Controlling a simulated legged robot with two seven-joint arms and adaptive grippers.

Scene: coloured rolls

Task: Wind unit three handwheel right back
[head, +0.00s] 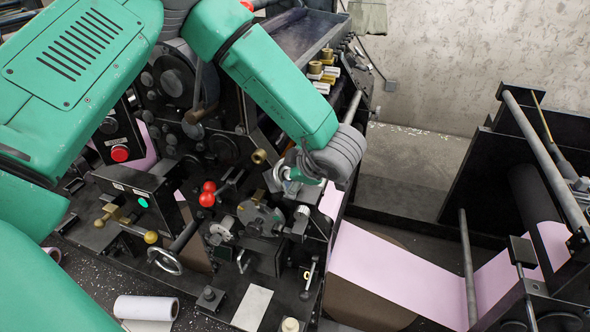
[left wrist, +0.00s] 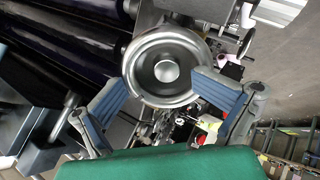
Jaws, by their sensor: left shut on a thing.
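In the left wrist view a round silver handwheel (left wrist: 166,72) with a dished face and a central hub lies between the two blue-padded fingers of my left gripper (left wrist: 160,84). The fingers press on its rim from both sides. In the head view my left gripper (head: 291,172) reaches down onto the machine's right side, and the wrist and gripper hide most of this handwheel. A unit number is not readable. My right gripper is in neither view.
Two red ball knobs (head: 208,194) and a smaller handwheel (head: 164,261) stand left of the gripper. A pink paper web (head: 395,277) runs right to a roller stand (head: 470,165). A white roll (head: 146,307) lies at the lower left. Floor by the back wall is clear.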

